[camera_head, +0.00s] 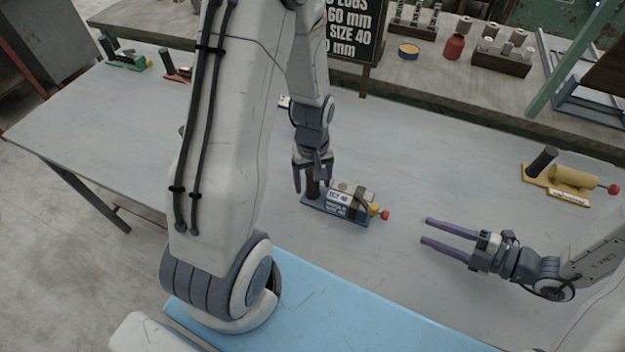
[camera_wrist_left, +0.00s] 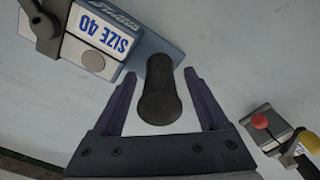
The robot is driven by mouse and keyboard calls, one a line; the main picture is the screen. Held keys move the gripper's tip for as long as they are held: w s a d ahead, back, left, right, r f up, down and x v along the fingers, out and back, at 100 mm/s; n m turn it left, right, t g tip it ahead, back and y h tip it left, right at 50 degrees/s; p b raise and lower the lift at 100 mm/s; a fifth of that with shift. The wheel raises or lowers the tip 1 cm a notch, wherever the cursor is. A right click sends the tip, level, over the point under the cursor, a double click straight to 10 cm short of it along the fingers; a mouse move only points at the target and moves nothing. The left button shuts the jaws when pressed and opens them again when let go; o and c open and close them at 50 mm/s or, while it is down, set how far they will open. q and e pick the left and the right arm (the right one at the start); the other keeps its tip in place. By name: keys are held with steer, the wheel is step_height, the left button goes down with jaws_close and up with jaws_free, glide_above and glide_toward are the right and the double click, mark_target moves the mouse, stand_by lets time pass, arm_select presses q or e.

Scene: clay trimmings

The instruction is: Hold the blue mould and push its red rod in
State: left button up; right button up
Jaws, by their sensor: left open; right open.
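The blue mould (camera_head: 340,223) lies on the grey table, with a blue base, a silver block with a size label and a black upright handle (camera_wrist_left: 160,90). Its red rod end (camera_head: 385,214) sticks out at the right, beside a yellow part. My left gripper (camera_head: 312,186) is open from above, its fingers on either side of the handle, with gaps on both sides in the left wrist view. The rod end is outside that view. My right gripper (camera_head: 424,230) is open and empty, to the right of the rod end and apart from it, fingers pointing left.
A yellow mould (camera_head: 572,177) stands at the right, and green (camera_head: 127,62) and red (camera_head: 176,75) ones at the far left. A blue mat (camera_head: 340,300) covers the near edge.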

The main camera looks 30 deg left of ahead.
arm_select(q)
jaws_close()
stand_by(1.3)
arm_select(e)
jaws_close()
